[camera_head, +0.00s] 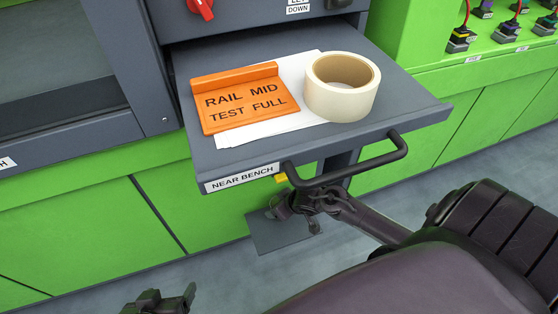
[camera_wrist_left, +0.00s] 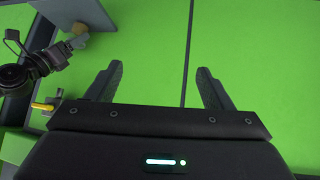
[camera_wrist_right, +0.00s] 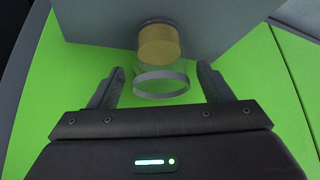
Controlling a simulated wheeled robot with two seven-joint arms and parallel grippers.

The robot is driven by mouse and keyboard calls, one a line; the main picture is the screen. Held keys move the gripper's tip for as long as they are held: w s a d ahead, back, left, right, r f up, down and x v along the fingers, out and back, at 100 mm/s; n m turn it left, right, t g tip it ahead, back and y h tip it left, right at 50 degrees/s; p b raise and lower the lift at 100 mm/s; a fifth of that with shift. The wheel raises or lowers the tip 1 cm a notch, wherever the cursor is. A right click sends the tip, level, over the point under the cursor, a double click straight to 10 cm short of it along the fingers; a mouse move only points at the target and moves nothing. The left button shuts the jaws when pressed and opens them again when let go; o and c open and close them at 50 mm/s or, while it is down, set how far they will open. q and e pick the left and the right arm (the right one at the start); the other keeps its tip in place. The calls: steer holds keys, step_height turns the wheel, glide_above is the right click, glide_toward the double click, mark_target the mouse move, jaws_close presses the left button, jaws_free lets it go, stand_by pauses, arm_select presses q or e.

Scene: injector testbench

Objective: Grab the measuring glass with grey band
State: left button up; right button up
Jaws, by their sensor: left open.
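The measuring glass (camera_wrist_right: 160,44) shows in the right wrist view, with amber contents and a pale grey band around its near end. It lies in line with the gap between the fingers of my right gripper (camera_wrist_right: 160,88), which are open with space on both sides of it.
A grey pull-out shelf (camera_head: 420,112) labelled NEAR BENCH carries an orange sign (camera_head: 245,98), white sheets (camera_head: 300,65) and a cream tape roll (camera_head: 342,88). A black handle (camera_head: 375,160) juts from its front. Green cabinets (camera_head: 75,240) stand behind. Small connectors (camera_head: 460,40) stand at upper right.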

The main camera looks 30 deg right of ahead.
steer(key=c, duration=0.9)
steer(key=shift+c, duration=0.7)
steer(key=shift+r, duration=0.15)
